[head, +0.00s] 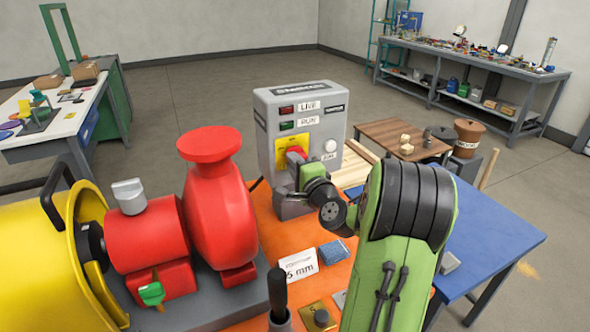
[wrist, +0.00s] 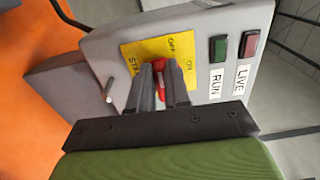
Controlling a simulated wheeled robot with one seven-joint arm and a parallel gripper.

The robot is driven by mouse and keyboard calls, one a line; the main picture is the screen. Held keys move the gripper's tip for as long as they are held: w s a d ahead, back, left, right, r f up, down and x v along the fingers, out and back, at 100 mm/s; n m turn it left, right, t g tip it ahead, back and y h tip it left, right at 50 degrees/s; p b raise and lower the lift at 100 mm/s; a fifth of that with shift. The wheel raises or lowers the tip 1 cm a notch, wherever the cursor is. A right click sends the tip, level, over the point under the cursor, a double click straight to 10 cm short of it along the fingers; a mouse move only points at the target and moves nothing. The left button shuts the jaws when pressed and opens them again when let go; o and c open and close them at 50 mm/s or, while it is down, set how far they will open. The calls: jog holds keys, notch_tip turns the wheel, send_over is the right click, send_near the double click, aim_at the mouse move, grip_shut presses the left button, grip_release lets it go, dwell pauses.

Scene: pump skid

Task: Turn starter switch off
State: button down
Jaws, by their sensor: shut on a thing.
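The grey starter box (head: 265,100) stands at the back of the orange skid top. On its front is a yellow plate (head: 284,146) with a red rotary switch (head: 296,152). In the wrist view the yellow plate (wrist: 134,52) shows OFF and ON labels, and the red switch (wrist: 160,67) sits between my fingers. My gripper (wrist: 163,82) is shut on it; the fingers hide most of the switch, so I cannot tell exactly where it points. In the head view my gripper (head: 300,167) reaches the plate from the front right. The red LIVE lamp (wrist: 254,43) and green RUN lamp (wrist: 220,48) look dark.
A red pump (head: 215,210) and yellow guard (head: 35,260) stand to the left. A white button (head: 330,146) is right of the switch. A blue pad (head: 336,251) and "5 mm" card (head: 299,265) lie in front. A blue table (head: 495,240) is at right.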

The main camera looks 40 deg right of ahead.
jog(key=shift+n, duration=0.3)
jog(key=shift+f, duration=0.1)
jog(key=c, duration=1.1)
grip_release()
jog(key=shift+b+v, duration=2.95)
jog(key=shift+v, duration=5)
jog(key=shift+w, duration=0.1)
